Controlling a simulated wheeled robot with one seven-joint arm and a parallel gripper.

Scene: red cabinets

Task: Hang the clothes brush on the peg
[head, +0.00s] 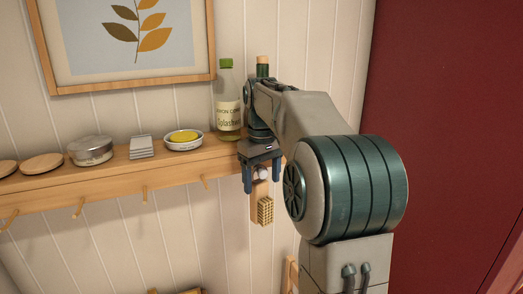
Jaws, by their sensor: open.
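The clothes brush (265,210) hangs upright below the right end of the wooden shelf, its pale bristle block facing out at the bottom. My gripper (262,176) is at the upper part of the brush. Its dark fingers are open, one to each side of the handle, with a small pale round spot between them. I cannot tell whether that spot is a peg end. Wooden pegs (145,193) stick out in a row under the shelf. My gripper and arm hide the top of the brush and any peg behind it.
The shelf (110,180) holds a soap dish (183,139), a grey ridged block (142,147), a round tin (90,150), wooden discs (41,164) and a green-capped bottle (228,103). A corked bottle (263,67) stands behind my arm. A red cabinet (440,120) is at right.

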